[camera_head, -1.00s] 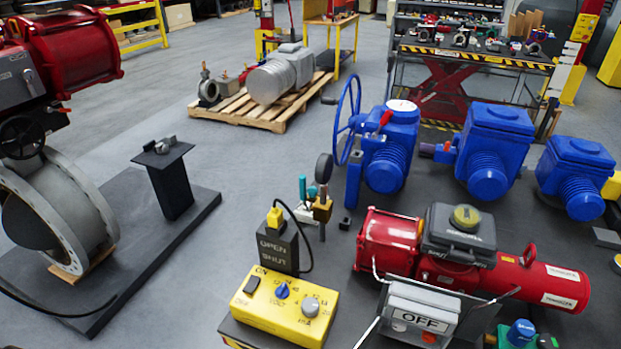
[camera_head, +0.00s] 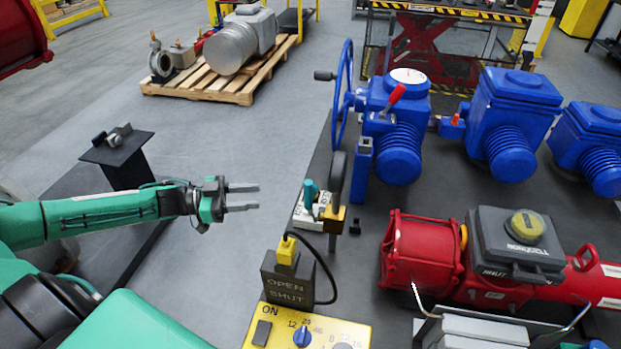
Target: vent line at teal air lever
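The teal air lever (camera_head: 310,192) stands upright on a small white block (camera_head: 312,214), beside a dark round gauge seen edge-on (camera_head: 337,177) and a brass fitting (camera_head: 334,217). My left gripper (camera_head: 242,197) reaches in from the left. Its two fingers are apart and point right toward the lever, with a clear gap of air between them. Nothing is between the fingers. My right gripper does not show.
A black OPEN/SHUT box (camera_head: 288,281) with a yellow plug and a black cable stands in front of the lever. A yellow control box (camera_head: 312,328) is nearer. Blue actuators (camera_head: 398,130) stand behind right, and a red actuator (camera_head: 425,252) right.

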